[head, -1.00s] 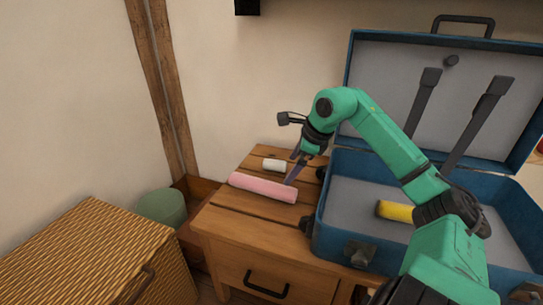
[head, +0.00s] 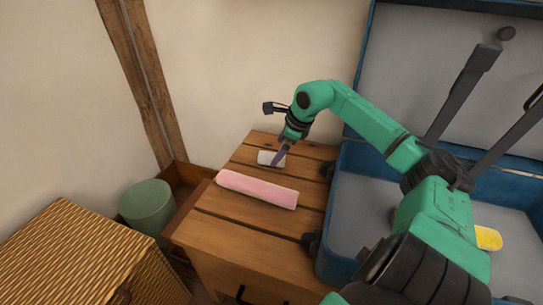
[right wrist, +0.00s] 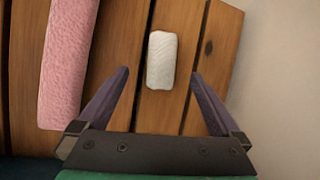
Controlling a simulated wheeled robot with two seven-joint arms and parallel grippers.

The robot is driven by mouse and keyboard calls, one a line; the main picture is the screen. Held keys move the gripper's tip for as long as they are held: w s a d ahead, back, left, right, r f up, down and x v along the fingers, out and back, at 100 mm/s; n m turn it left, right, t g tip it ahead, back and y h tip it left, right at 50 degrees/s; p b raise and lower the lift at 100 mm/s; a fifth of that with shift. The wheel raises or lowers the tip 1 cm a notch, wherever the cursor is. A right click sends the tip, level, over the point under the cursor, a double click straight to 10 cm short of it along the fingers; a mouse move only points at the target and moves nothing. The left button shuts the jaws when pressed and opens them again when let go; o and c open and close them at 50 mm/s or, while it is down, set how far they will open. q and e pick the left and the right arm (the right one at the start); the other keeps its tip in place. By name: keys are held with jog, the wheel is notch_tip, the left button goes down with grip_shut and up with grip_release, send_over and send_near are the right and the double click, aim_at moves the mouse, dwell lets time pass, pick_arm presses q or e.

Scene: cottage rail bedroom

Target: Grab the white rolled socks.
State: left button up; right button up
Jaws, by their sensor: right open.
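The white rolled socks (head: 266,158) lie on the wooden nightstand top, behind a pink roll. In the right wrist view the socks (right wrist: 161,60) are a short white ribbed roll, ahead of and between the open fingers. My right gripper (head: 276,165) is right at the socks in the head view and hides part of them. In the right wrist view its two fingers (right wrist: 160,75) are spread wide, with nothing held between them. I cannot tell how high the fingertips are above the wood. My left gripper is not in view.
The pink roll (head: 257,189) lies in front of the socks, left of the fingers in the right wrist view (right wrist: 68,55). An open blue suitcase (head: 335,215) with a yellow roll (head: 488,238) stands right. A wicker chest (head: 70,250) and green bin (head: 148,205) are left.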

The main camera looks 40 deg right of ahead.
aim_at(272, 155)
jog(key=b+x, duration=0.1)
jog(key=x, duration=0.5)
jog(key=shift+w+a+r, duration=0.1)
jog(key=shift+w+a, duration=0.05)
jog(key=shift+w, duration=0.05)
jog(key=shift+r, duration=0.1)
jog(key=c, duration=1.4)
